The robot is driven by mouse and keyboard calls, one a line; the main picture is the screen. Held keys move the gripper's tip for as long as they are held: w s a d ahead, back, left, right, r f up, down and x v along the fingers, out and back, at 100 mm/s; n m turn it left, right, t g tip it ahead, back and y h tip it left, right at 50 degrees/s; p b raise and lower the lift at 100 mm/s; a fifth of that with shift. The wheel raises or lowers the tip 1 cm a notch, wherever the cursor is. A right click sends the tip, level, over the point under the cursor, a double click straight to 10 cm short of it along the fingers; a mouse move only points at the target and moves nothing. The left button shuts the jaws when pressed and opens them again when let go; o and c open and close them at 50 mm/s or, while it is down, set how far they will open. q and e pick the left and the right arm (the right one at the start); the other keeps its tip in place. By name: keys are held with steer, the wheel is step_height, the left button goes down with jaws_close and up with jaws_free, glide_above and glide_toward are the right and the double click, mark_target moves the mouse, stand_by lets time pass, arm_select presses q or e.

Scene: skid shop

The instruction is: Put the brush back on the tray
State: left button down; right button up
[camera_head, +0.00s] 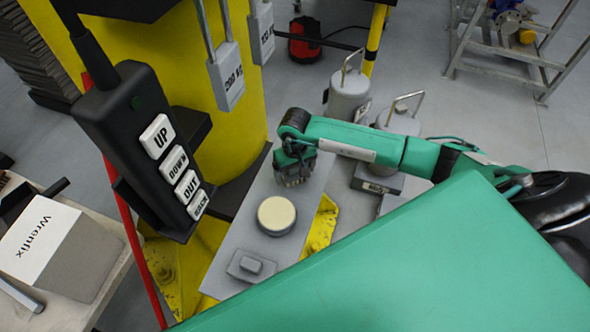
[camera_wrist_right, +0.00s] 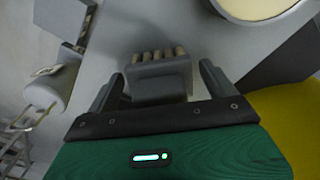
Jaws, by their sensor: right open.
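The brush (camera_wrist_right: 160,80), a grey block with a row of pale bristle tufts, lies between the two fingers of my right gripper (camera_wrist_right: 160,90). The fingers are open, one on each side of it, with visible gaps. In the head view my right gripper (camera_head: 294,165) points down over the far end of the grey tray (camera_head: 251,217) and largely hides the brush. I cannot tell whether the brush touches the tray. My left gripper is not in view.
A round cream-topped tin (camera_head: 276,215) and a small grey block (camera_head: 251,266) sit on the tray. A black pendant (camera_head: 140,140) with white buttons hangs at left before a yellow column (camera_head: 215,130). Grey weights with handles (camera_head: 349,93) stand beyond my right arm.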

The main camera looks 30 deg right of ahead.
steer(key=shift+r, duration=0.35)
step_height(320, 180, up, 10)
steer(key=b, duration=0.4)
steer(key=shift+r+b, duration=0.2)
steer(key=shift+b, duration=0.15)
steer(key=shift+r, duration=0.55)
